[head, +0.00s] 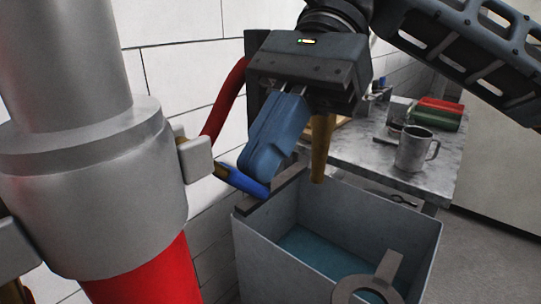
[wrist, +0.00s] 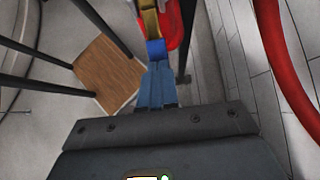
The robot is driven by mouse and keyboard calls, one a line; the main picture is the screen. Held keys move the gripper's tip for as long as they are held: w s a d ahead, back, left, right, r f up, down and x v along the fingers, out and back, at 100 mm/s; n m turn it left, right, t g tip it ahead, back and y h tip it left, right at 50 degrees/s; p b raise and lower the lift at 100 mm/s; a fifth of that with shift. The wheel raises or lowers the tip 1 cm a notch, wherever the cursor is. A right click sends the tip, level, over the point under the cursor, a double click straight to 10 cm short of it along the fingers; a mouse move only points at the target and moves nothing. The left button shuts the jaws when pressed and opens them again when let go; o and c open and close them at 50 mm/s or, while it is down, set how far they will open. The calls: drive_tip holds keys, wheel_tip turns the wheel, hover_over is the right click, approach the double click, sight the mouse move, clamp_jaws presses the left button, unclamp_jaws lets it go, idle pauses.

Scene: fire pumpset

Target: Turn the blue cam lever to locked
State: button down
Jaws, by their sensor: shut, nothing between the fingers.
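The blue cam lever (head: 242,181) sticks out to the lower right from a brass fitting (head: 219,171) beside the large grey pipe. In the wrist view the blue lever (wrist: 155,48) lies just beyond the fingertips, with brass behind it. My gripper (head: 257,170) has blue fingers held together and pointing down. Its tips (wrist: 157,68) are right by the lever, overlapping it in the picture. I cannot tell whether they touch. Nothing shows between the fingers, and the lever's far side is hidden.
The grey pipe (head: 90,180) with a red lower section stands close on the left. A red hose (head: 225,105) runs behind. A grey open bin (head: 290,265) sits below the gripper. A metal mug (head: 411,150) stands on a bench (head: 370,155) at right.

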sight(251, 194)
drive_tip(key=f+g+y+b, duration=0.1)
drive_tip(key=b, duration=0.1)
drive_tip(key=f+g+b, duration=0.1)
drive_tip(key=b, duration=0.1)
drive_tip(key=s+a+f+g+y+b, duration=0.1)
drive_tip(key=b, duration=0.1)
drive_tip(key=shift+f+y, duration=0.2)
drive_tip(key=shift+y, duration=0.1)
drive_tip(key=shift+s+a+f+g+y+b, duration=0.2)
drive_tip(key=shift+s+g+y+b, duration=0.25)
drive_tip(key=shift+g+b, duration=0.55)
drive_tip(key=shift+a+y+b, duration=0.1)
drive_tip(key=shift+y+b, duration=0.15)
drive_tip(key=shift+b, duration=0.45)
drive_tip(key=shift+s, duration=0.1)
